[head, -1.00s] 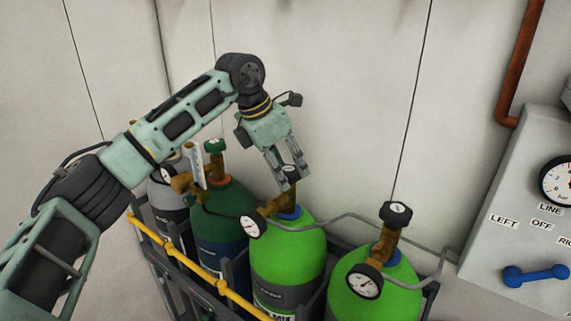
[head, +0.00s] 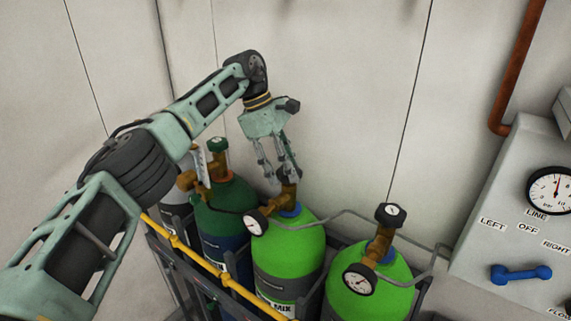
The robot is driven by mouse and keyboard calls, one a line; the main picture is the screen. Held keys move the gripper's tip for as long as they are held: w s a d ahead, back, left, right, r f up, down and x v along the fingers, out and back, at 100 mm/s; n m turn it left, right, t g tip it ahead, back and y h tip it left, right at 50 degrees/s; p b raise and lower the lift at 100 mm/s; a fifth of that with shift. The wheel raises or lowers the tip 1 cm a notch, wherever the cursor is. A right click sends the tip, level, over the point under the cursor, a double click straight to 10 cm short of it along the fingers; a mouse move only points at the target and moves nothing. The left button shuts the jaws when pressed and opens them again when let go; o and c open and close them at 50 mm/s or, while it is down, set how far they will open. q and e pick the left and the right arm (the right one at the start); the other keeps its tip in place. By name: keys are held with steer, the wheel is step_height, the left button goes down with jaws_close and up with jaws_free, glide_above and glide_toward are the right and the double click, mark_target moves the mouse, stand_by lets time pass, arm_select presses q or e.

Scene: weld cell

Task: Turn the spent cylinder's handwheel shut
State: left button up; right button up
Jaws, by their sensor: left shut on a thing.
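Two bright green cylinders stand side by side in the rack. The left one (head: 300,243) carries a brass valve (head: 280,203), a round white gauge (head: 255,222) and a dark handwheel (head: 293,174) on top. My left gripper (head: 284,177) comes down from above and is shut on that handwheel; its fingers partly hide the wheel. The right bright green cylinder (head: 370,303) has its own dark handwheel (head: 391,214) and gauge (head: 360,279), clear of the gripper. I cannot tell from the labels which cylinder is spent. My right gripper is out of view.
A dark green cylinder (head: 228,196) with a green handwheel (head: 217,145) and a grey cylinder stand left. A yellow rail (head: 205,265) crosses the rack's front. A grey panel (head: 478,258) with a blue lever (head: 521,273) is right. The wall is close behind.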

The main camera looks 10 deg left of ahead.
arm_select(q)
steer(key=shift+w+m, duration=0.1)
steer(key=shift+m, duration=0.6)
steer(key=o, duration=1.1)
steer(key=shift+w+g, duration=0.1)
steer(key=shift+g, duration=0.2)
steer(key=shift+n, duration=0.3)
